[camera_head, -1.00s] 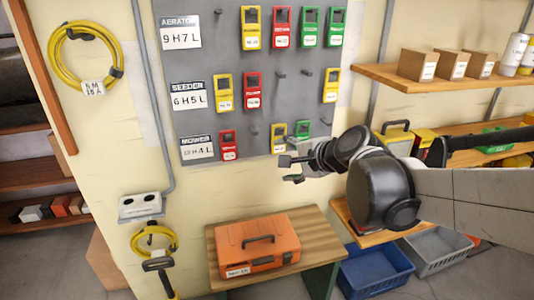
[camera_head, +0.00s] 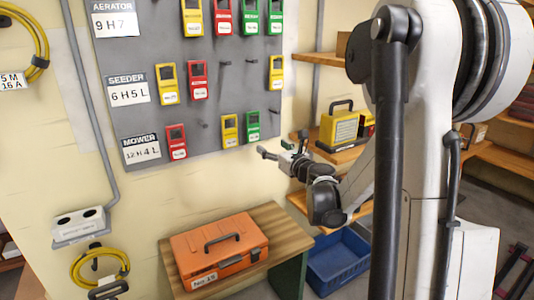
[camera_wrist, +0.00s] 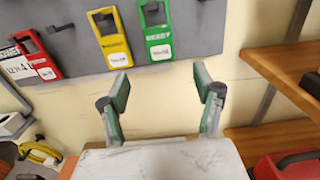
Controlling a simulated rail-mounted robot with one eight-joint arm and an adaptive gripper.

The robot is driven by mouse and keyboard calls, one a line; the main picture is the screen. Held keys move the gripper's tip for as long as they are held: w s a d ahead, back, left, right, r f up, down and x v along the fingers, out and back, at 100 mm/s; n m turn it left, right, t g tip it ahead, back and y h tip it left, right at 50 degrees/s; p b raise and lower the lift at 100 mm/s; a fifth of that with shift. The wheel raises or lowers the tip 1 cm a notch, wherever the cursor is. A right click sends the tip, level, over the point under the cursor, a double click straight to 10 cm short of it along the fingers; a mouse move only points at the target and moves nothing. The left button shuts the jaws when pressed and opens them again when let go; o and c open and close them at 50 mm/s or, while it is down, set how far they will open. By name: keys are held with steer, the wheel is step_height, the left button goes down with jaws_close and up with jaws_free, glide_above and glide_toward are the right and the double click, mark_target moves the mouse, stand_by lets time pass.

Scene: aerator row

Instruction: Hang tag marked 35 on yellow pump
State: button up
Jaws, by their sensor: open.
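Several yellow, red and green tags with white labels hang on the grey board (camera_head: 225,100). I cannot read a 35 on any of them. In the lowest row are a red tag (camera_head: 176,141), a yellow tag (camera_head: 229,131) and a green tag (camera_head: 253,126). A yellow boxy machine (camera_head: 339,128) with a dark handle stands on the right shelf; I cannot tell whether it is the pump. My gripper (camera_head: 276,161) is open and empty, below and right of the green tag. In the wrist view my gripper (camera_wrist: 167,95) has its fingers apart below the yellow and green tags.
An orange toolbox (camera_head: 218,250) stands on a wooden bench (camera_head: 283,235) below the board. A blue bin (camera_head: 345,262) is on the floor beside it. Wooden shelves (camera_wrist: 275,70) are at the right. A white socket box (camera_head: 80,225) and yellow cable hang at the left.

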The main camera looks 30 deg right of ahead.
mark_target(254, 130)
steer(key=shift+w, duration=6.45)
steer(key=c, duration=1)
steer(key=shift+r, duration=0.15)
steer(key=shift+r+p, duration=0.55)
steer(key=shift+r, duration=0.15)
steer(key=s, duration=0.8)
steer(key=shift+s+b, duration=0.25)
steer(key=shift+b, duration=0.05)
